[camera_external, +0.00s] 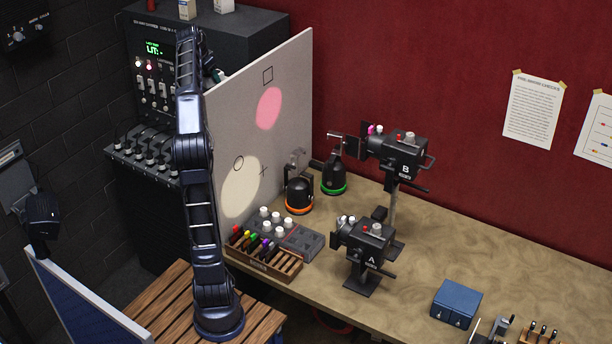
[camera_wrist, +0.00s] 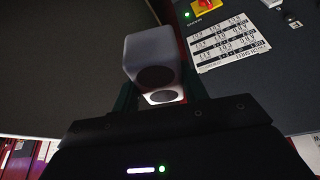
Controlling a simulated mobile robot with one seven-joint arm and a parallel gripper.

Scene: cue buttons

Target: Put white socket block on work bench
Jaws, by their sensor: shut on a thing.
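A white socket block (camera_wrist: 150,45) with a round dark socket sits between the fingers of my gripper (camera_wrist: 158,88) in the wrist view. The gripper is shut on it. A second pale face with a dark round spot (camera_wrist: 163,97) shows just below it; I cannot tell if it is part of the same block. In the external view my gripper (camera_external: 217,75) is by the dark cabinet, mostly hidden behind my arm and the pale panel. The held block cannot be made out there. The work bench (camera_external: 410,285) has a tan top and stands to the right.
The bench holds camera-like devices A (camera_external: 368,250) and B (camera_external: 400,160), a marker rack (camera_external: 262,262), a grey tray (camera_external: 300,240) of white pieces and a blue box (camera_external: 456,303). The bench's front middle is clear.

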